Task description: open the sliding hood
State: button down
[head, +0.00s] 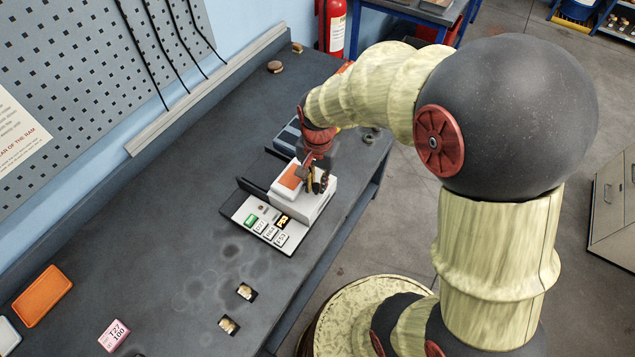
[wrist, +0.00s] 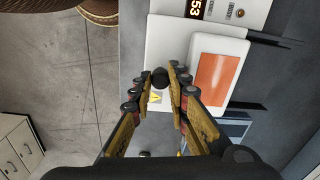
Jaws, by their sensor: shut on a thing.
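The sliding hood (head: 289,181) is a white cover with an orange panel on top, on a white bench instrument (head: 244,212). In the wrist view the hood (wrist: 194,82) is right of my fingers, beside the instrument's bare white top (wrist: 168,40). My gripper (head: 317,184) reaches down at the hood's right side in the head view. In the wrist view my gripper (wrist: 159,80) has its fingers on both sides of a round black knob (wrist: 160,76), shut on it. Where the knob joins the hood is hidden.
Two dark rails (head: 254,186) stick out from the instrument's back side. A blue-grey device (head: 287,137) stands close behind. Orange tray (head: 42,296), pink block (head: 114,335) and small metal parts (head: 245,291) lie on the near bench.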

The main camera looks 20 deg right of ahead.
aim_at(284, 172)
jog(key=w+a, duration=0.2)
jog(key=w, duration=0.1)
jog(key=w+a+p, duration=0.1)
jog(key=w+a, duration=0.1)
jog(key=w, duration=0.1)
jog(key=w+a+p, duration=0.1)
jog(key=w+a, duration=0.1)
jog(key=w, duration=0.1)
jog(key=shift+a, duration=0.2)
jog(key=shift+s, duration=0.1)
jog(key=c, duration=2)
grip_release()
jog(key=shift+r, duration=0.1)
notch_tip(284, 172, up, 12)
jog(key=shift+s+d+f, duration=0.1)
jog(key=shift+d, duration=0.05)
